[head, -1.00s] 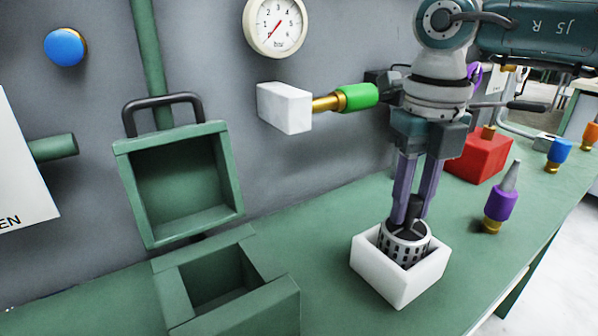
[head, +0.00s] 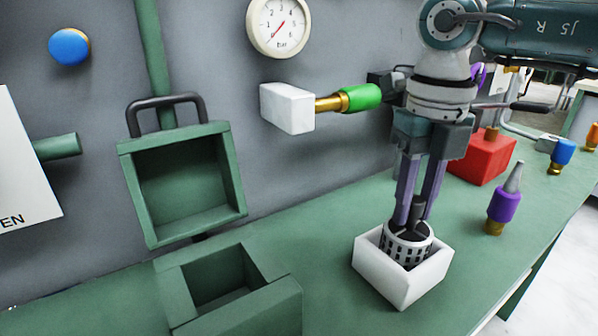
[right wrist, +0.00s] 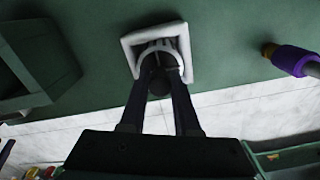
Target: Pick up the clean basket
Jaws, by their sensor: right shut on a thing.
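The basket (head: 406,247) is a light, perforated cylinder with a dark knob-like handle on top. It stands inside a white open square box (head: 388,278) on the green bench. My right gripper (head: 412,219) points straight down over it, its two purple-grey fingers shut on the basket's dark handle. In the right wrist view the fingers close around the round dark handle (right wrist: 160,86), with the white box (right wrist: 133,42) around the basket. The basket's lower part is hidden by the box walls. My left gripper is not in view.
A green press with a raised, handled lid (head: 185,185) and an open lower box (head: 238,295) stands left. A green nozzle (head: 361,97) on a white block juts from the wall. A red block (head: 482,158) and purple nozzle (head: 503,206) stand right. Bench between is clear.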

